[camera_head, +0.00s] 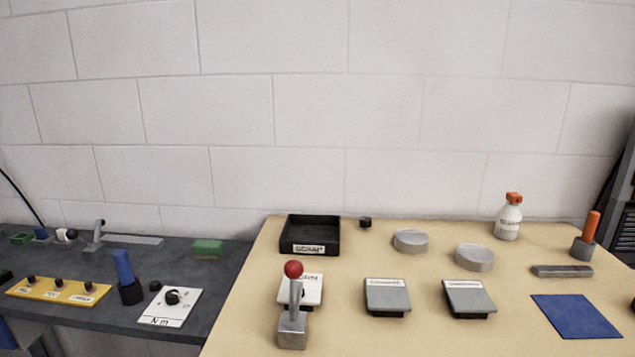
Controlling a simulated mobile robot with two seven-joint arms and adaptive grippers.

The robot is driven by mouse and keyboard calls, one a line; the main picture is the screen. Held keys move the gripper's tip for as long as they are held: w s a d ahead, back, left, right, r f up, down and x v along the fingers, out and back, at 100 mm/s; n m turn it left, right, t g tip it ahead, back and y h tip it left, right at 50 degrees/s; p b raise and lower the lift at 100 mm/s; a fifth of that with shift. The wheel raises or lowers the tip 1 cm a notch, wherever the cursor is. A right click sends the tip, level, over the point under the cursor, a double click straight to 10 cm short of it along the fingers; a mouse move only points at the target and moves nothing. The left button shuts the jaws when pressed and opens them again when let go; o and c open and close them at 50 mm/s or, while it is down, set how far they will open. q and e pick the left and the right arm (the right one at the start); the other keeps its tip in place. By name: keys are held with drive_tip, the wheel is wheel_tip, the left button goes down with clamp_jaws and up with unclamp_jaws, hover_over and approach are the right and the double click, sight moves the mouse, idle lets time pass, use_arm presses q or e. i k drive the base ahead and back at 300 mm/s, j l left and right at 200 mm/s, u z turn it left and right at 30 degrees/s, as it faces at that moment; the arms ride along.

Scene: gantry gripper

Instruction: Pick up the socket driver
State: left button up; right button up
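Two upright handled tools could be the socket driver, and I cannot tell which one is. One has an orange handle (591,226) and stands in a grey round holder (583,248) at the right of the wooden table. The other has a blue handle (122,265) and stands, slightly tilted, in a black round holder (131,292) on the dark bench at the left. The lower ends of both are hidden in their holders. Neither of my grippers is in view.
A red-knobbed lever (293,310) stands at the front of the wooden table (420,335). Behind are a black tray (311,222) and a white bottle (508,222). A grey bar (562,271) and blue mat (576,317) lie in front of the orange-handled tool.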

sight(123, 267)
drive_tip(key=u, duration=1.55)
drive_tip(key=i+j+z, duration=0.2)
drive_tip(key=j, duration=0.3)
drive_tip(key=i, duration=0.1)
